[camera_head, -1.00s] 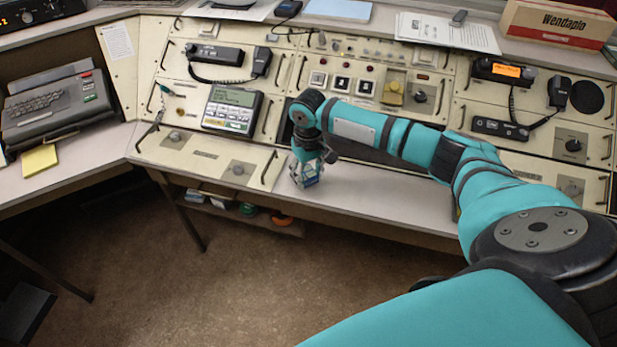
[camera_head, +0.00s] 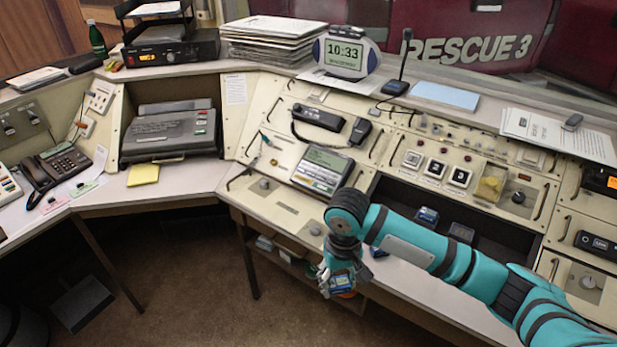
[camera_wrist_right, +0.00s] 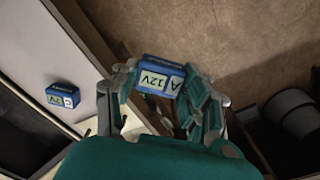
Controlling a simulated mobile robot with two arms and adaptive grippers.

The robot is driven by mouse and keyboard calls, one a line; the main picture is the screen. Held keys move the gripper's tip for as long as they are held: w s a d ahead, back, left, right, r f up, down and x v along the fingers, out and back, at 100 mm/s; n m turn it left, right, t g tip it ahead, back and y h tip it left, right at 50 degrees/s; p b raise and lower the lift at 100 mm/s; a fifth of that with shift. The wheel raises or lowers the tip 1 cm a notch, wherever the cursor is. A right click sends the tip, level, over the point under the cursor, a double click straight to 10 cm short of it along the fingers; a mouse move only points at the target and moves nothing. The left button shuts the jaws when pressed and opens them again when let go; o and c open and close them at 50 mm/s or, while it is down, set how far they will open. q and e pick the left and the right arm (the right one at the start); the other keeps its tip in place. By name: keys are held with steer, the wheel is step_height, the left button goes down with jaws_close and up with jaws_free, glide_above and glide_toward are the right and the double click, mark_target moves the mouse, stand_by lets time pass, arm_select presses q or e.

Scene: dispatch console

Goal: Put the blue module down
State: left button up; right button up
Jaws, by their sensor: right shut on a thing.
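A blue module (camera_wrist_right: 161,78) with a pale label reading "A 12V" is between the fingers of my right gripper (camera_wrist_right: 168,92), which is shut on it. In the head view the held module (camera_head: 341,282) shows at the end of my right arm, with the right gripper (camera_head: 336,274) around it. The gripper hangs by the desk's front edge, with the shelf and floor behind it in the picture. A second blue module (camera_wrist_right: 63,95) with a pale label lies on the light surface at left in the wrist view. My left gripper is out of view.
An open dark recess (camera_head: 492,246) in the console holds a blue module (camera_head: 427,216) and a dark module (camera_head: 461,232). Under the desk is a shelf (camera_head: 290,262) with small items.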

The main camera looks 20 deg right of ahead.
mark_target(347, 278)
steer(key=s+d+r, duration=0.1)
steer(key=s+r, duration=0.8)
steer(key=r, duration=0.1)
steer(key=shift+r+n, duration=0.35)
steer(key=shift+n, duration=0.05)
steer(key=shift+s, duration=0.1)
